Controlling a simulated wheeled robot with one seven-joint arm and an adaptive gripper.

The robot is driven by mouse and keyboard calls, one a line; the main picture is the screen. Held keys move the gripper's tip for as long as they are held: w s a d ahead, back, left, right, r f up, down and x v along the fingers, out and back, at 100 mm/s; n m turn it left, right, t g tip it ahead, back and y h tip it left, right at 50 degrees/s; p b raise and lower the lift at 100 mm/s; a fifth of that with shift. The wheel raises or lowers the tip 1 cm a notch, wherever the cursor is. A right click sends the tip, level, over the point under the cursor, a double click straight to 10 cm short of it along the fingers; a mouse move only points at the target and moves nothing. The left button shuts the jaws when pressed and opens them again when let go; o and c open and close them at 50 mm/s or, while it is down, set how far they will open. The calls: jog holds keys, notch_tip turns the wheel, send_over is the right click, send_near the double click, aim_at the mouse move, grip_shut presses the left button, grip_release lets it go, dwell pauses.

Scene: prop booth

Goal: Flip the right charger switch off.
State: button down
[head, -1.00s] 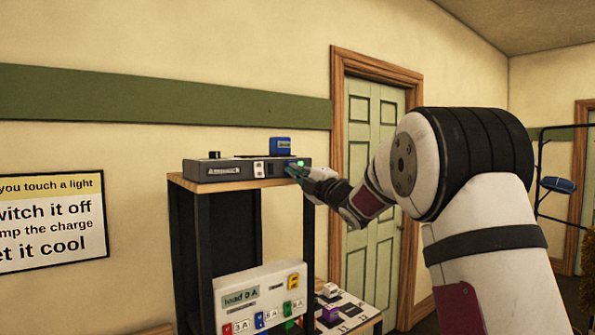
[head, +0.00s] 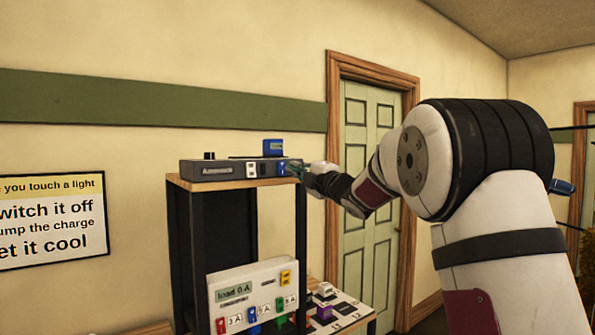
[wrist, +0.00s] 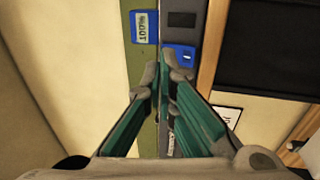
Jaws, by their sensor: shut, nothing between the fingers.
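The grey charger (head: 215,170) sits on the top shelf of a dark rack in the head view. A blue battery (head: 273,147) stands on its right part; in the wrist view this battery (wrist: 145,27) reads 100%. The charger front has a white left switch (head: 250,169) and a blue right switch (head: 282,169). In the wrist view the blue switch (wrist: 179,53) lies just beyond my fingertips. My gripper (head: 299,171) is shut and empty at the charger's right end. I cannot tell whether it touches the switch. No green glow shows; my fingers may cover the lamp.
Below stands a white load panel (head: 262,295) with coloured plugs, reading 0 A. Beside it is a white board (head: 345,311) with small blocks. A door (head: 365,200) is behind my arm. A warning sign (head: 50,222) hangs on the left wall.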

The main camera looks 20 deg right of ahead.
jog(key=r+b+v, duration=0.1)
jog(key=r+v, duration=0.1)
jog(key=v, duration=0.7)
jog(key=shift+s+f, duration=0.25)
jog(key=shift+r, duration=0.1)
